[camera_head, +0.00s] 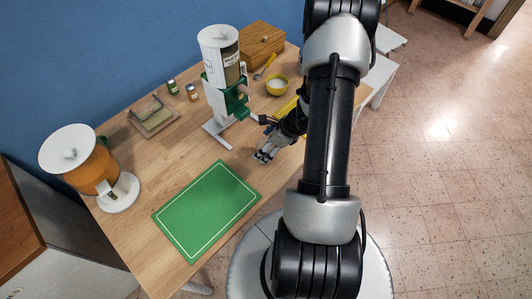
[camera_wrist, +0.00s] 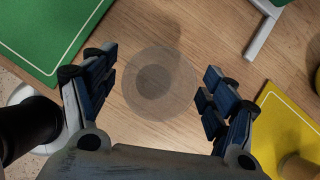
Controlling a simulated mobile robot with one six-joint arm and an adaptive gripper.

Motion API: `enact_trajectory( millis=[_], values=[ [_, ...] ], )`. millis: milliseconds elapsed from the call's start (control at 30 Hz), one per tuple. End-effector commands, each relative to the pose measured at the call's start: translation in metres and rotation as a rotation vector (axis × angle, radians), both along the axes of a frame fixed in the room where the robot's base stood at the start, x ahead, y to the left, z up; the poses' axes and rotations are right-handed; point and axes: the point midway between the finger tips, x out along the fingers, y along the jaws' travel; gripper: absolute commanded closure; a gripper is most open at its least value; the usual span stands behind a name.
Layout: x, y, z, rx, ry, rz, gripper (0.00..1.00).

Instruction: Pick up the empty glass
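The empty glass (camera_wrist: 152,88) is clear and seen from above in the wrist view, upright on the wooden table. It lies between the two open fingers of my gripper (camera_wrist: 155,84), with visible gaps on both sides. In the head view my gripper (camera_head: 265,155) is low over the table, right of the green mat's upper corner. I cannot make out the glass there; the fingers may hide it. How high the fingertips are relative to the rim is hard to tell.
A green mat (camera_head: 207,212) lies in front, and a yellow mat (camera_wrist: 283,122) lies close to my right finger. A cereal dispenser (camera_head: 219,68) stands behind my gripper. Farther off are an orange drink dispenser (camera_head: 88,165), a yellow bowl (camera_head: 277,88) and a wooden box (camera_head: 260,46).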

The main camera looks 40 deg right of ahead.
Motion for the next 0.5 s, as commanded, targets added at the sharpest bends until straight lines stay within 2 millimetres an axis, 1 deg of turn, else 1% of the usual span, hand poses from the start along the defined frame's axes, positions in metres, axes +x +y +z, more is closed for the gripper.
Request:
enact_trajectory(
  millis=[33, 67, 500],
  values=[
    [-0.0001, 0.0001, 0.0001, 0.000, 0.000, 0.000, 0.28],
    [-0.0002, 0.0000, 0.0000, 0.000, 0.000, 0.000, 0.30],
    [-0.0003, 0.0001, 0.0000, 0.000, 0.000, -0.001, 0.60]
  ],
)
